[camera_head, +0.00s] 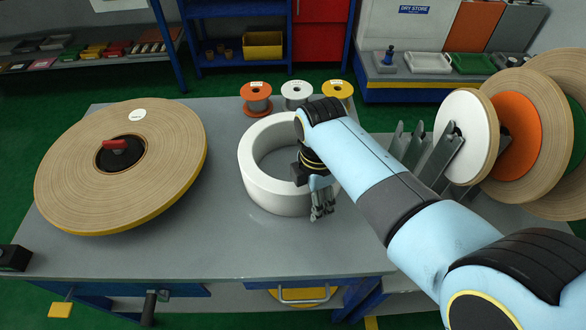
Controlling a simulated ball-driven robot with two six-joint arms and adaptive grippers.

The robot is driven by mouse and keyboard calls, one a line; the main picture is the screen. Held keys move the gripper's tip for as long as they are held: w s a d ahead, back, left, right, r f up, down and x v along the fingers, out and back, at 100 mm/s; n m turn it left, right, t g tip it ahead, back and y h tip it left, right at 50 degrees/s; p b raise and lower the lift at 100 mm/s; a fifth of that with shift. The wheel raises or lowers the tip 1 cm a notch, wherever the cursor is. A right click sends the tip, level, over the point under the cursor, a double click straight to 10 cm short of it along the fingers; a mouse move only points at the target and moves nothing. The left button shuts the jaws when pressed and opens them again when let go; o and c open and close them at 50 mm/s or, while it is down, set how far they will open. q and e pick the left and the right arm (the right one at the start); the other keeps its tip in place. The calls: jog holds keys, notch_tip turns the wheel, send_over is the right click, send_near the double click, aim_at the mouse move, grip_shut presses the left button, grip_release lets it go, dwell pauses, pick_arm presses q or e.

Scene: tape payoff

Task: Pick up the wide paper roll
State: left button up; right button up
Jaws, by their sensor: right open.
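The wide paper roll appears to be the thick white ring (272,198) lying flat on the grey table, with its open centre facing up. My right arm reaches in from the lower right and covers part of the roll's right side. My right gripper (322,212) is open at the roll's right edge, fingers pointing down. I cannot tell whether the fingers touch the roll. My left gripper is not in view.
A large brown tape roll (75,172) lies on a hub with a red handle at the left of the table (200,255). Orange (258,101), white (296,93) and yellow (338,92) spools stand behind. Upright rolls (468,135) stand in a rack at right. The table's front middle is clear.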

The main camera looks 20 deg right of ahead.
grip_shut()
dwell(0.4)
jog(key=shift+w+r, duration=0.1)
jog(key=shift+w, duration=0.05)
